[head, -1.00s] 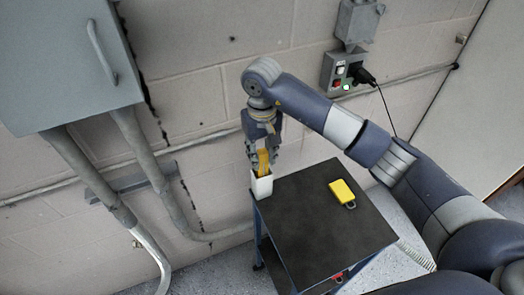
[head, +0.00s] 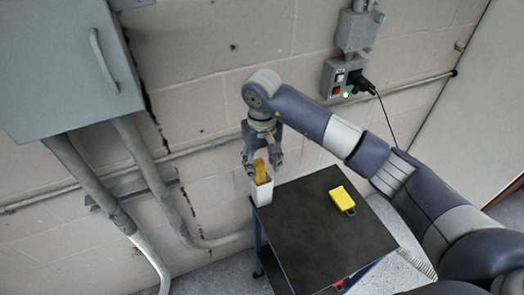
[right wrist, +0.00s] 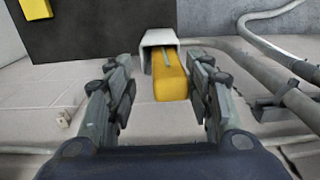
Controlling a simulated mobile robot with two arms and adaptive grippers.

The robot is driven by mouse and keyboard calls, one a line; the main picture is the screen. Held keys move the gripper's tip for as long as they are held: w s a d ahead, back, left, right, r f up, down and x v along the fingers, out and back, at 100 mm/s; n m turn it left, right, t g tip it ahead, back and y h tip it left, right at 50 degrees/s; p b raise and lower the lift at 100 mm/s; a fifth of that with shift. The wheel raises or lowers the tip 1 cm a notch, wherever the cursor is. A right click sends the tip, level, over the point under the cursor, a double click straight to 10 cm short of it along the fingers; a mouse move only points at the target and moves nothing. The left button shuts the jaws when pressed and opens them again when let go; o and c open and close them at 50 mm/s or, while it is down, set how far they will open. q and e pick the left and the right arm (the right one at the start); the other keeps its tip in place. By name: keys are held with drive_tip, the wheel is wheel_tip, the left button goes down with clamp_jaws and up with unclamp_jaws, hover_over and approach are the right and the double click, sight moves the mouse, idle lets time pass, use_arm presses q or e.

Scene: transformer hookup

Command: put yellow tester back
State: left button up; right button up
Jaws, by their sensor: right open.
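The yellow tester (head: 260,170) stands in a white open-topped holder (head: 262,193) at the cart's far left corner, its upper part sticking out. In the right wrist view the tester (right wrist: 168,76) lies between the fingers, with its lower end inside the holder (right wrist: 159,38). My right gripper (head: 262,166) is above the holder. Its fingers (right wrist: 165,105) are spread on both sides of the tester, with a visible gap on each side. My left gripper is not in view.
A dark-topped cart (head: 310,235) carries a yellow box (head: 342,199) with a dark clip. A grey cabinet (head: 60,70) and pipes (head: 150,170) are on the wall at left. A switch box (head: 340,78) with a black plug and cord is behind my right arm.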

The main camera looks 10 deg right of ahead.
wheel_tip(320, 180, up, 10)
drive_tip(key=b, duration=0.4)
drive_tip(key=shift+r, duration=0.25)
drive_tip(key=shift+r+b, duration=0.35)
drive_tip(key=shift+r, duration=0.45)
drive_tip(key=shift+f, duration=0.1)
